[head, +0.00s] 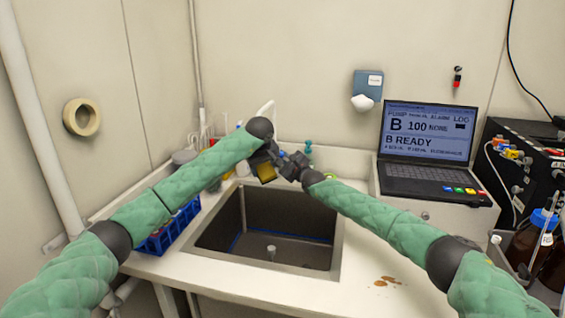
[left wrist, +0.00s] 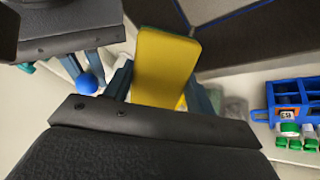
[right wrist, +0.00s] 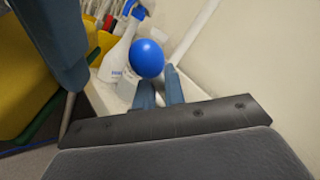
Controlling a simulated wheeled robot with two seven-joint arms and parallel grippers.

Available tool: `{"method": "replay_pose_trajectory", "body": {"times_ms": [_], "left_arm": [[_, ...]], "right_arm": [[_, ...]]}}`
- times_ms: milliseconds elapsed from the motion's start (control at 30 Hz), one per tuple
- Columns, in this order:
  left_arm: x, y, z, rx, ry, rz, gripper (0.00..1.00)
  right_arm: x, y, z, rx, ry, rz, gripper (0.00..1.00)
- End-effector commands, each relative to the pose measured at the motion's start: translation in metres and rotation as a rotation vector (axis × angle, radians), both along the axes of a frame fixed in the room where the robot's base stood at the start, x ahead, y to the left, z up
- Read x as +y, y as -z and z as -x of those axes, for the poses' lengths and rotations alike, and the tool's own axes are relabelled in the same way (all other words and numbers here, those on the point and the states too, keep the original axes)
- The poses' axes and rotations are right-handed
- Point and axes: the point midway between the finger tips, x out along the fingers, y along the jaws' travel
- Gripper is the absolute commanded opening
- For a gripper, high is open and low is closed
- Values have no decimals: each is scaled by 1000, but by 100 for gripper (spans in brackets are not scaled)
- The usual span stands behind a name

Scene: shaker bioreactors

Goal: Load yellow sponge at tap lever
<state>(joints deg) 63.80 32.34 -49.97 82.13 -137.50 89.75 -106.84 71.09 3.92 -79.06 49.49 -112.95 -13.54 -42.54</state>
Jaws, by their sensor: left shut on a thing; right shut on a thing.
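The yellow sponge (left wrist: 165,62) has a green layer along one edge. My left gripper (head: 267,163) is shut on it behind the sink; the sponge (head: 265,173) shows just below the fingers. My right gripper (head: 290,165) is close beside it on the right. In the right wrist view its fingers (right wrist: 160,88) are close together at a blue ball knob (right wrist: 146,58), which looks like the end of the tap lever; the stem is hidden. The knob also shows in the left wrist view (left wrist: 86,84). The sponge (right wrist: 22,85) is left of the right fingers, apart from the knob.
The sink (head: 225,228) lies open below both grippers. A blue rack (head: 154,243) stands at its left, a white bottle (right wrist: 117,55) stands behind the knob, and a laptop (head: 425,135) is at the right.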

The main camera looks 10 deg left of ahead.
Motion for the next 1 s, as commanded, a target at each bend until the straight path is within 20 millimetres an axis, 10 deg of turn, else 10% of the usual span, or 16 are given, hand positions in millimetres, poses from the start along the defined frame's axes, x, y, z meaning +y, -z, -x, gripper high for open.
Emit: {"method": "replay_pose_trajectory", "body": {"times_ms": [300,433,1000], "left_arm": [[0,0,0,0,0,0,37],[0,0,0,0,0,0,37],[0,0,0,0,0,0,37]], "right_arm": [[0,-3,-1,16,0,-2,0],[0,-3,-1,15,0,-2,33],[-15,3,13,19,0,-5,33]]}}
